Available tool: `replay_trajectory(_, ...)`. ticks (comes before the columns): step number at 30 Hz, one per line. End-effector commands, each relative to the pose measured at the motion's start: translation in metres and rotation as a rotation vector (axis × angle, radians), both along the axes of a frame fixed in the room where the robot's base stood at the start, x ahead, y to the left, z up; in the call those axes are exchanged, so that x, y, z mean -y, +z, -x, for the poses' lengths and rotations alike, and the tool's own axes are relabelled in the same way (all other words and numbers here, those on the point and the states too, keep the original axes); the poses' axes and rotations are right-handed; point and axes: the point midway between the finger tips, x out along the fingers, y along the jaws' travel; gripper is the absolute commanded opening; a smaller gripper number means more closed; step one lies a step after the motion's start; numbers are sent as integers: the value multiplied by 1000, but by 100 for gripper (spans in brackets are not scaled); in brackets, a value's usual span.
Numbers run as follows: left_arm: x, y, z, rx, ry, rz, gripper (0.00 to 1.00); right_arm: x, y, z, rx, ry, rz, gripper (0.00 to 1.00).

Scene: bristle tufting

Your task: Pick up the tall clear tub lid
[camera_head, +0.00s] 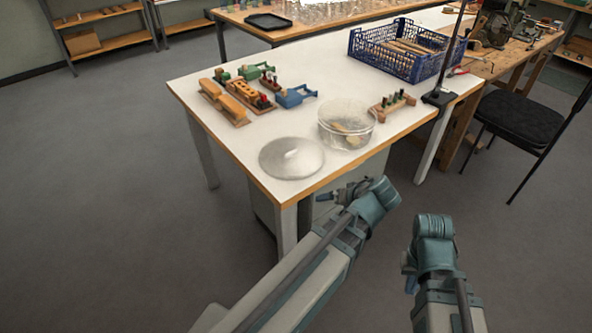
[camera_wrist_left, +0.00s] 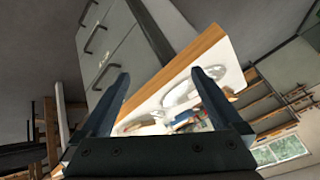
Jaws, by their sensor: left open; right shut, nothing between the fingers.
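The clear tub lid (camera_head: 291,158) is a wide, round, pale disc with a slightly raised centre. It lies on the white table near its front left corner. The clear tub (camera_head: 346,124) stands to its right, with small brownish pieces inside. My left gripper (camera_head: 334,194) is in front of and below the table's front edge, apart from the lid. In the left wrist view its two fingers (camera_wrist_left: 167,80) are spread with nothing between them. Clear round shapes show beyond them, partly hidden. My right gripper (camera_head: 409,276) is shut and empty, low over the floor, away from the table.
Wooden blocks (camera_head: 224,101) and a blue tool (camera_head: 295,95) lie behind the lid. A rack (camera_head: 392,103) stands right of the tub. A blue crate (camera_head: 400,53) and a stand (camera_head: 438,97) are farther back. Drawers (camera_wrist_left: 107,45) sit beneath the table. A black chair (camera_head: 520,118) stands right.

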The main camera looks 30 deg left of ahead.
Motion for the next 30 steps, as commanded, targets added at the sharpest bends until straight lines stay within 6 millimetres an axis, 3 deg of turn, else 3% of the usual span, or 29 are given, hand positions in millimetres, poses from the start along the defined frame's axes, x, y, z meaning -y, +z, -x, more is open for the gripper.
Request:
replay_trajectory(1,-22,-19,-17,110,75,-44,99,0,-33,0,0,0,0,0)
replay_trajectory(6,-76,-7,-54,462,237,-150,99,0,-70,0,0,0,0,0)
replay_trajectory(9,-94,2,-67,602,275,-179,99,0,-83,0,0,0,0,0)
replay_trajectory(18,-108,15,-77,731,297,-200,99,0,-89,0,0,0,0,0)
replay_trajectory(30,-158,-6,-112,728,300,-199,99,0,-110,0,0,0,0,0)
